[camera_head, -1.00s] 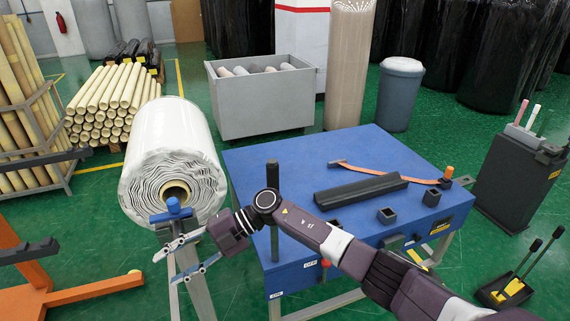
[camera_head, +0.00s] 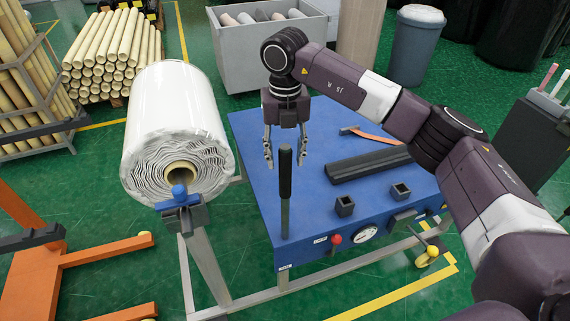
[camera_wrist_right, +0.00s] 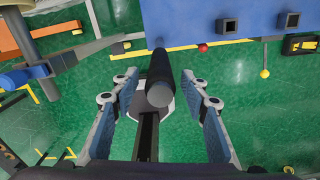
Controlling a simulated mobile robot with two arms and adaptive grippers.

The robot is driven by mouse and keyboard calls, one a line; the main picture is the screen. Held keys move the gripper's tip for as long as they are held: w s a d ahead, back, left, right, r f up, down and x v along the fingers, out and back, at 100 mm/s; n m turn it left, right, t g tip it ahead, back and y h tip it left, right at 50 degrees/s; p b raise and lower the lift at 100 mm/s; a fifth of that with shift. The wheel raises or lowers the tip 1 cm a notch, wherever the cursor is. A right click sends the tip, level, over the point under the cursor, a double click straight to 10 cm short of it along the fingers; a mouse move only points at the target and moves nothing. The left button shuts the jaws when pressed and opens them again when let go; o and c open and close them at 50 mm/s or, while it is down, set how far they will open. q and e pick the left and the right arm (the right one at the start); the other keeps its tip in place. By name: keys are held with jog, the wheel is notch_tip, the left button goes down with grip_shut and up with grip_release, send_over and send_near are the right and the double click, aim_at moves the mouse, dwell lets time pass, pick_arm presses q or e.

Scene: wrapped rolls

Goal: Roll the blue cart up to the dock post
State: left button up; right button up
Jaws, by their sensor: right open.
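The blue cart (camera_head: 300,205) stands right of the wrapped white roll, with a flat blue top. A black upright handle (camera_head: 285,185) rises at its near left corner, on a grey rod. My right gripper (camera_head: 285,161) points down with its fingers apart, at the top of this handle. In the right wrist view the handle's round end (camera_wrist_right: 160,95) shows between the two open fingers; I cannot tell whether they touch it. I cannot pick out a dock post for certain. My left gripper is not in view.
The white roll (camera_head: 172,115) rests on a stand with a blue-topped clamp (camera_head: 180,195) close left of the cart. On the cart lie a black bar (camera_head: 368,163) and an orange strap (camera_head: 370,135). An orange frame (camera_head: 100,250) stands at left. Green floor shows between.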

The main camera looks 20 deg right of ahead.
aim_at(286, 169)
notch_tip(286, 169, down, 4)
jog(key=shift+s+d+r+p, duration=0.1)
jog(key=shift+r+p, duration=0.05)
jog(key=shift+p, duration=0.4)
jog(key=shift+f, duration=0.6)
jog(key=shift+c, duration=0.3)
grip_shut()
